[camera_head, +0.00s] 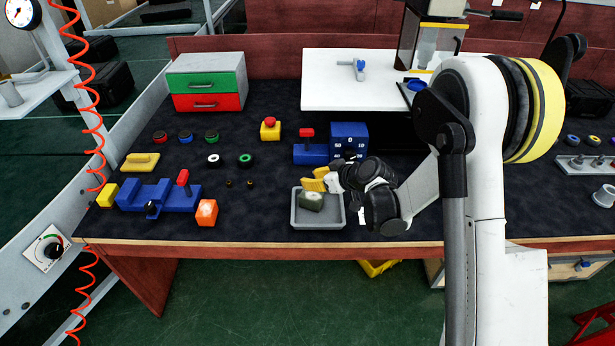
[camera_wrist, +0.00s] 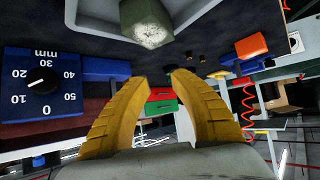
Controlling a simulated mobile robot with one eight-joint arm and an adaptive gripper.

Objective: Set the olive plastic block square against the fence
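The olive block (camera_head: 312,201) lies in a grey tray (camera_head: 318,226) near the front edge of the bench. In the wrist view the block (camera_wrist: 147,22) is at the top, beyond the fingertips and apart from them. My gripper (camera_head: 316,180) has yellow fingers and is just above the tray's back side. In the wrist view its fingers (camera_wrist: 162,76) stand apart with nothing between them. A blue fixture with a red handle (camera_head: 311,152) and a blue block with a millimetre dial (camera_head: 348,139) stand behind the gripper. I cannot tell which part is the fence.
A second blue fixture (camera_head: 160,195) with a red lever stands at the left, beside an orange block (camera_head: 207,212). Coloured rings, a yellow-based red button (camera_head: 270,129) and a drawer box (camera_head: 206,83) are farther back.

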